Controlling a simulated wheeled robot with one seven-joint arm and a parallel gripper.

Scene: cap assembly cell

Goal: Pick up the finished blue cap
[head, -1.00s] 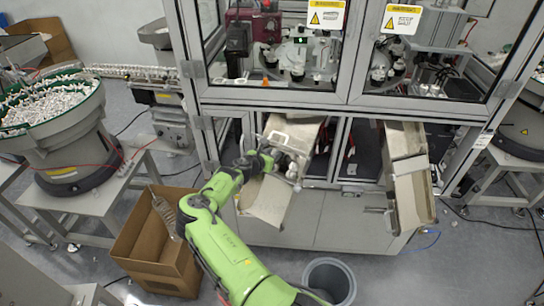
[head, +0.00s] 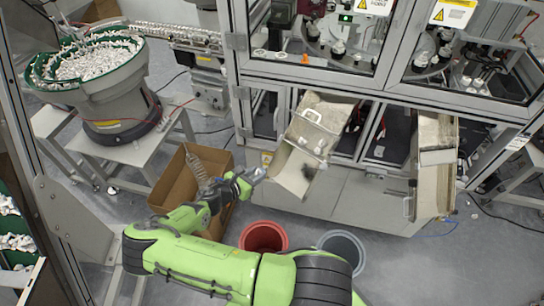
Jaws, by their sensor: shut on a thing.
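My green arm reaches up from the bottom of the view.
A red bin (head: 264,237) and a grey bin (head: 343,246) stand on the floor beyond my arm. A cardboard box (head: 182,165) is on the left, near a feeder bowl (head: 112,92) on a table. A second chute (head: 436,160) is on the right. The glazed machine frame stands behind.

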